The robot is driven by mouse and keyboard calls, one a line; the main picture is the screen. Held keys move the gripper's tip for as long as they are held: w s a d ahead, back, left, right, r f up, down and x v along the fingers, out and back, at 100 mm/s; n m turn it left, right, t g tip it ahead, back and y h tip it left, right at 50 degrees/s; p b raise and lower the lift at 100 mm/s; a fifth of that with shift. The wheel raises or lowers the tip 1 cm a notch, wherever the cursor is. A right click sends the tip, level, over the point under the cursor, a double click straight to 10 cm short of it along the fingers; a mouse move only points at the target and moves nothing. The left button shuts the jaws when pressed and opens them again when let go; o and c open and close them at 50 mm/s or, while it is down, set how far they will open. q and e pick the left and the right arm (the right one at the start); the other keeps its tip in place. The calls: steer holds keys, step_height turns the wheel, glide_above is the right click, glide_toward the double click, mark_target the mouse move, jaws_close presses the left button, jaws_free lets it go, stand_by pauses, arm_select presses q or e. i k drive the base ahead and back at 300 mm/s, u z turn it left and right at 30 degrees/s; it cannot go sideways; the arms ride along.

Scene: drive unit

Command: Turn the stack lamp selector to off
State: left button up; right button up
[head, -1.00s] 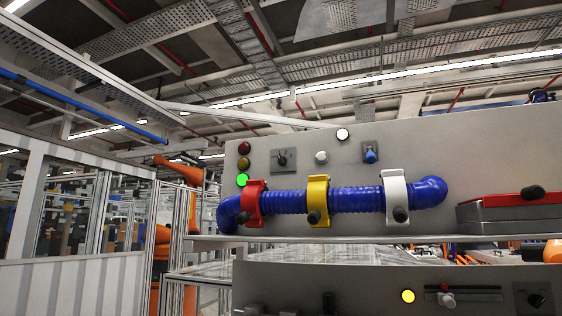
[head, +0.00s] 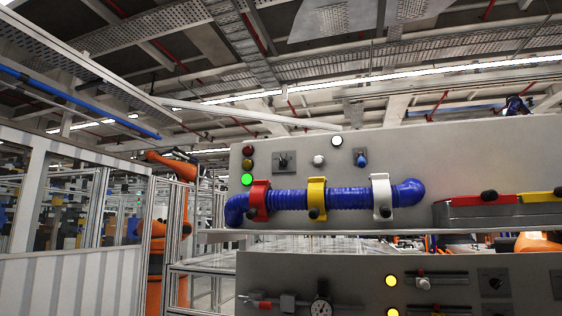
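The stack lamps stand in a column at the upper left of the grey panel (head: 420,154) in the head view: a dark red lamp (head: 248,150), a dark yellow lamp (head: 247,164) and a lit green lamp (head: 247,180). Just right of them is a square plate with a black rotary knob (head: 283,161), which looks like the stack lamp selector. Its knob appears roughly upright; its labels are too small to read. Neither of my grippers is in view.
Below the knob a blue hose (head: 345,198) runs through red, yellow and white clamps. A blue switch (head: 361,159) and a white lit lamp (head: 337,141) are to the right. A lower panel (head: 345,272) holds a gauge (head: 321,307) and a lit yellow lamp (head: 391,281). Fencing stands at left.

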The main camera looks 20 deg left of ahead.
mark_target(283, 163)
steer(key=z, duration=0.85)
steer(key=i, duration=0.6)
steer(key=u, duration=1.05)
